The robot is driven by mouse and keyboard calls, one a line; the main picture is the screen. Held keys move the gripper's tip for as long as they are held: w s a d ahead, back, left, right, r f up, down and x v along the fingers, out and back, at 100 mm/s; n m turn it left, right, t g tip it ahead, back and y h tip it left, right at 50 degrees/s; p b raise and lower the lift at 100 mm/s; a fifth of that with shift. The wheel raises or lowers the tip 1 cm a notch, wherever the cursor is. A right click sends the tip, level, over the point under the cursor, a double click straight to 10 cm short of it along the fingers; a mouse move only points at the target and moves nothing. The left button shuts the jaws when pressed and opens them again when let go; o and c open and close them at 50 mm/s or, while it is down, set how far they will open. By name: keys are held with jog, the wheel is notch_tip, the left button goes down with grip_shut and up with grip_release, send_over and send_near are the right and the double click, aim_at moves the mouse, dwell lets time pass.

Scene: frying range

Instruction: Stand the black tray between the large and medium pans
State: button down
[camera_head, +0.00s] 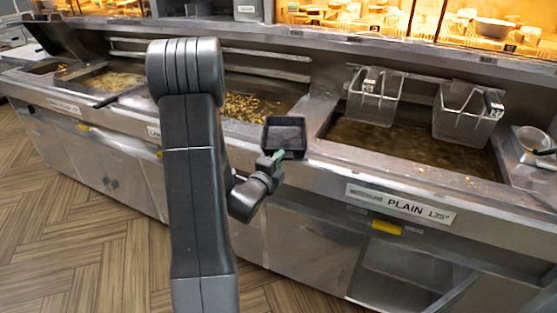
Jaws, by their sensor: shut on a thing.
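The small square black tray (285,136) is in the middle of the head view, its open side facing the camera. My gripper (276,158) is shut on its lower edge; the exact finger contact is small and hard to see. The tray shows in front of the steel divider between the middle pan (255,107) and the right pan (400,142); I cannot tell whether it touches the counter. The right pan holds dark oil and looks largest. The middle pan holds yellow bits and is partly hidden by my arm. A left pan (112,82) holds oil with food.
Two wire baskets (373,94) (468,113) hang at the back of the right pan. A round strainer (533,140) sits at the far right. A raised lid (55,38) stands at the left. The steel front edge has a PLAIN label (402,206).

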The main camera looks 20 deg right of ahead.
jog(key=shift+f, duration=0.2)
jog(key=c, duration=1.5)
grip_release()
jog(key=shift+o, duration=0.2)
jog(key=shift+r, duration=0.15)
